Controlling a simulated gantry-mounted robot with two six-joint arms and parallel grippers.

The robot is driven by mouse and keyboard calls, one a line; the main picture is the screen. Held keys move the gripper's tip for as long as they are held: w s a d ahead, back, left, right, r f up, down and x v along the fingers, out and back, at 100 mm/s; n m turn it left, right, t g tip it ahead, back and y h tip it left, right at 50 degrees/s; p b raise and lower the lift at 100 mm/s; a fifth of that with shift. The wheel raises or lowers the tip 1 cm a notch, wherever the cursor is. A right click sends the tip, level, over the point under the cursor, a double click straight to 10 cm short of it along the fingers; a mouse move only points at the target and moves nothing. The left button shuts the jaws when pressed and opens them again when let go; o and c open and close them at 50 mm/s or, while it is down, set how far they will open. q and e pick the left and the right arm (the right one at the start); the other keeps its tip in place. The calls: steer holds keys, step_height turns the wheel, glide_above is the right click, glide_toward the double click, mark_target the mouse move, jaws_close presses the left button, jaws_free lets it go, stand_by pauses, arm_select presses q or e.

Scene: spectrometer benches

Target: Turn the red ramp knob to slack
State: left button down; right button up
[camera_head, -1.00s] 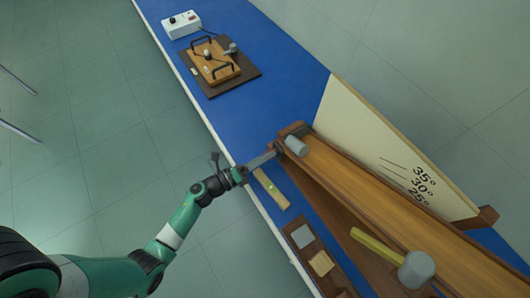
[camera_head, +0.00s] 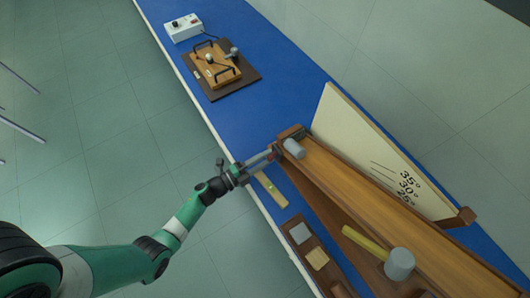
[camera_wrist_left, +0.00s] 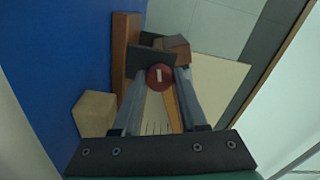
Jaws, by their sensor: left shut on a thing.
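The red ramp knob (camera_wrist_left: 160,77) shows in the left wrist view as a round red face with a short pale mark, near upright in the picture. It sits at the end of the wooden ramp (camera_head: 375,195). My left gripper (camera_wrist_left: 162,80) has a finger on each side of the knob and is shut on it. In the head view my left gripper (camera_head: 272,153) reaches the ramp's near end from the left, and the knob is mostly hidden between the fingers. A scale board (camera_head: 372,150) marked 35°, 30° and 25° stands behind the ramp. My right gripper is not in view.
A grey cylinder (camera_head: 294,149) lies on the ramp's end. A yellow-handled mallet (camera_head: 398,263) lies further along. A level-like yellow bar (camera_head: 270,190) and a tray with blocks (camera_head: 326,275) lie beside the ramp. A wooden apparatus (camera_head: 220,70) and white box (camera_head: 183,28) stand far off.

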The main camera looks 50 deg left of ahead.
arm_select(q)
steer(key=shift+n, duration=0.3)
steer(key=shift+c, duration=2.3)
jaws_free()
